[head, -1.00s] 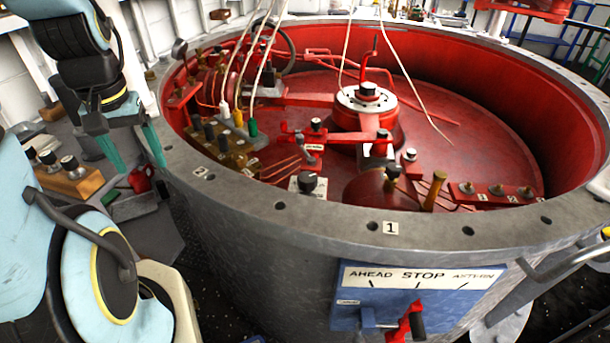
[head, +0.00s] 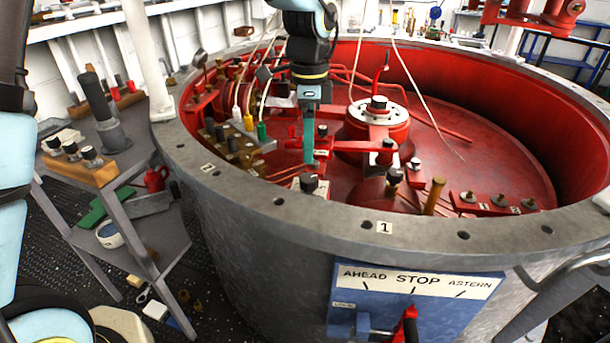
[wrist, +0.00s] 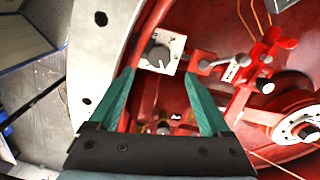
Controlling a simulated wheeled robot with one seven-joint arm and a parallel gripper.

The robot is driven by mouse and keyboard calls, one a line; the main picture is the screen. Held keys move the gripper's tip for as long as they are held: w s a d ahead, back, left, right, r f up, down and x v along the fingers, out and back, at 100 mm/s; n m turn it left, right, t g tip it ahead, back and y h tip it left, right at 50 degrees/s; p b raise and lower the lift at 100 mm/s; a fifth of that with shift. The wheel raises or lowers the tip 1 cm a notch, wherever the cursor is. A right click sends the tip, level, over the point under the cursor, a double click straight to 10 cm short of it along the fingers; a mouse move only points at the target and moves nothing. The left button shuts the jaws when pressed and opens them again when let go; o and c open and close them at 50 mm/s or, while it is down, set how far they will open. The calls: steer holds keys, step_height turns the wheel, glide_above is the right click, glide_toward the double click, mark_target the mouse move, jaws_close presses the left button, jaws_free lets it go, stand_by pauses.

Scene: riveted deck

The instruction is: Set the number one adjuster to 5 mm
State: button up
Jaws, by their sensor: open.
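I cannot tell for sure which part is the number one adjuster. A white plate with a black pointer knob (head: 309,184) sits inside the near rim; the knob also shows in the wrist view (wrist: 159,56), just beyond my fingertips. A red bracket (wrist: 240,70) with a small white label and a black knob (wrist: 265,85) lies right of them. In the head view, a red bar (head: 485,206) at right carries several studs with small number tags, too small to read. My gripper (head: 308,162) points down above the drum; its teal fingers (wrist: 159,74) are open and empty.
The drum's grey rim (head: 280,202) bears a "1" tag (head: 384,227) and bolt holes. A brass post (head: 433,196) and a red hub (head: 377,122) stand inside. Colored terminals (head: 236,138) are left of my gripper. Loose cables hang overhead. A blue control box (head: 415,300) is in front.

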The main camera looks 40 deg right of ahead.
mark_target(309, 177)
step_height(309, 177, down, 9)
steer(key=shift+s+a+r+p, duration=0.1)
steer(key=shift+r+p, duration=0.05)
steer(key=shift+p, duration=0.25)
steer(key=shift+c, duration=0.4)
jaws_close()
